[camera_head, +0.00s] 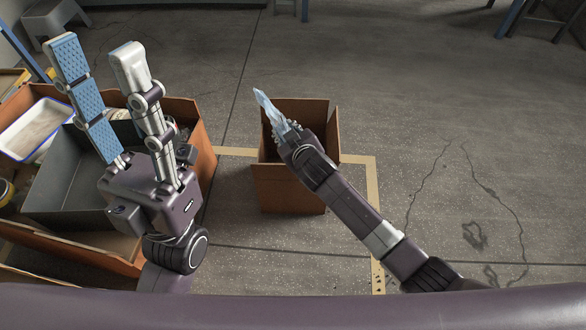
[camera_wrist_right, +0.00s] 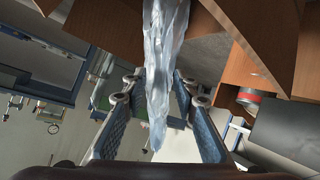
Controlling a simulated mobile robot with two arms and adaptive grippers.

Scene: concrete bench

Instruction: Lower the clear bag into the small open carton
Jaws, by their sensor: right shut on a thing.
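The clear bag (camera_head: 268,108) hangs from my right gripper (camera_head: 285,131), which is shut on it, over the small open carton (camera_head: 289,188). In the head view the bag's pale, crumpled end points up and left, in front of the carton's far wall. The right forearm and gripper hide part of the carton's opening. In the right wrist view the bag (camera_wrist_right: 165,50) runs as a narrow strip between the fingers of the right gripper (camera_wrist_right: 160,85). My left gripper (camera_head: 95,48) is open and empty, its fingers well apart, at the left.
A large open carton (camera_head: 202,165) at the left holds a grey bin (camera_head: 60,185) and a white tray with a blue rim (camera_head: 32,128). Yellow tape (camera_head: 372,200) marks the floor around the small carton. The cracked concrete to the right is clear.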

